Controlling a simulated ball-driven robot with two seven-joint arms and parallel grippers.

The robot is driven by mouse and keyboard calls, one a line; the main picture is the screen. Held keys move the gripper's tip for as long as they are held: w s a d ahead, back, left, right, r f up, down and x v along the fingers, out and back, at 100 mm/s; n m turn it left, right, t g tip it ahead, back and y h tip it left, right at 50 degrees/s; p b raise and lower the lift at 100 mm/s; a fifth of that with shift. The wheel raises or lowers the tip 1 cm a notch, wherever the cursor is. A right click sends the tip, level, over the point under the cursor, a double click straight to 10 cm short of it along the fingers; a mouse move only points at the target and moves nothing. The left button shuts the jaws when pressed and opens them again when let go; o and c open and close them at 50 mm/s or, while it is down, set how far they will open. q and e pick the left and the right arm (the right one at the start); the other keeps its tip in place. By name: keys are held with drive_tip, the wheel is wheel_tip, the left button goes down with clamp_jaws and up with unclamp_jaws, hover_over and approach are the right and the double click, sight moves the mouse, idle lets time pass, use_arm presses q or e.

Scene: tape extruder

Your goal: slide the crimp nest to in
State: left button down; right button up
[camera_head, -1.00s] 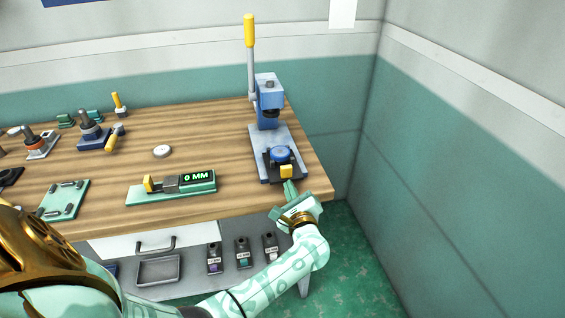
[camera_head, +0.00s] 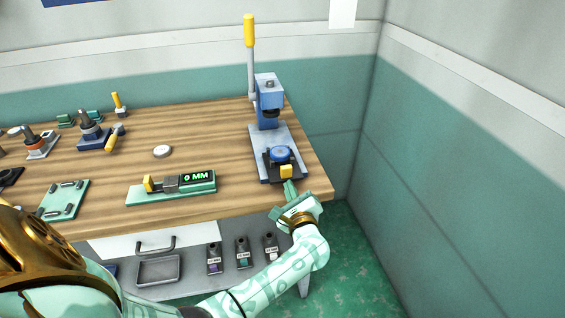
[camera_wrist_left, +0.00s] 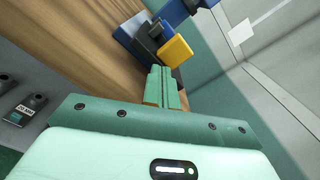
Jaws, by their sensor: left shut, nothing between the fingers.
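The crimp nest (camera_head: 280,155) is a dark sliding block with a round blue piece on it and a yellow tab (camera_head: 286,171) at its front. It sits on the grey-blue base of the press (camera_head: 268,105), toward the base's front end. My left gripper (camera_head: 290,187) is shut and empty, with its fingertips just in front of the yellow tab. In the left wrist view the shut fingers (camera_wrist_left: 162,82) point at the yellow tab (camera_wrist_left: 175,51), and I cannot tell whether they touch it. My right gripper is not in view.
The press has a long upright lever with a yellow grip (camera_head: 249,30). A drawer and several small dark blocks are below. The wall is at right.

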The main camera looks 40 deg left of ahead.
use_arm(q)
drive_tip(key=shift+b+x, duration=0.75)
drive_tip(key=shift+x, duration=0.9)
drive_tip(key=shift+w+a+r, duration=0.1)
drive_tip(key=shift+w+a, duration=0.05)
drive_tip(key=shift+s+d, duration=0.4)
drive_tip(key=shift+d, duration=0.1)
drive_tip(key=v, duration=0.3)
drive_tip(key=shift+s+d, duration=0.2)
drive_tip(key=shift+d+f, duration=0.1)
drive_tip(key=shift+f, duration=0.1)
